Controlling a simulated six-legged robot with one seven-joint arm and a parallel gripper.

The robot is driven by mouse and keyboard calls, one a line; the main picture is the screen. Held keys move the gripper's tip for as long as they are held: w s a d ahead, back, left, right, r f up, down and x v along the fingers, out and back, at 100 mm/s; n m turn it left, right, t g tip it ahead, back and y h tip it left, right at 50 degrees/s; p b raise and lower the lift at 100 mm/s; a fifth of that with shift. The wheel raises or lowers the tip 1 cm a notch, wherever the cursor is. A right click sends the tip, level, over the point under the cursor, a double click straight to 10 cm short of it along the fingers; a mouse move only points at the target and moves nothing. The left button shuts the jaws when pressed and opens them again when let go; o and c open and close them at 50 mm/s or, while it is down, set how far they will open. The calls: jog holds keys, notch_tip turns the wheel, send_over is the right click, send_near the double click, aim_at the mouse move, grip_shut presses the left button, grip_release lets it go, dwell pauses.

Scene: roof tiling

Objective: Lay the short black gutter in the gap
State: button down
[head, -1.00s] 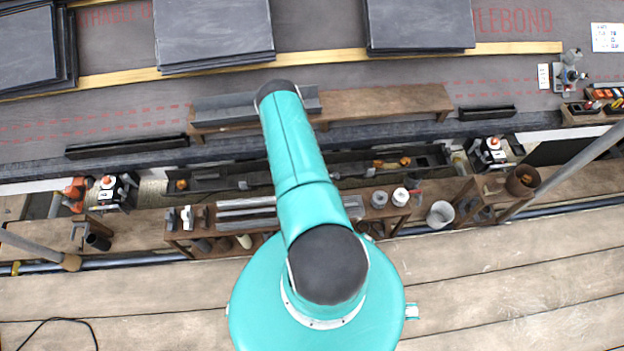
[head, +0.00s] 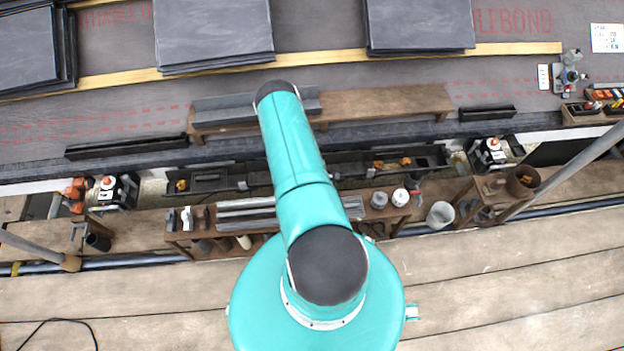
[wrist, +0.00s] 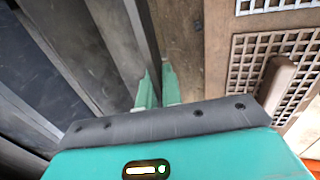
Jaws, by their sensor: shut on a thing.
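In the head view a dark grey channel (head: 222,108) lies along the left part of a wooden bench (head: 385,101), partly behind my arm; my fingers are hidden there. A black trough (head: 425,160) with orange fittings runs along the eave below the bench. Its middle is behind my arm, so I cannot see the gap.
Black lengths lie left (head: 127,147) and right (head: 487,113) of the bench. Slate stacks (head: 213,30) stand behind. A low shelf (head: 180,236) with grey strips and small pots is nearer me. A slanting pole (head: 570,170) stands right. The wrist view shows a grated tray (wrist: 245,75) right.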

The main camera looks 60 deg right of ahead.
dwell(0.4)
jog(key=c, duration=1.1)
grip_release()
jog(key=shift+r, duration=4.5)
jog(key=shift+w, duration=0.1)
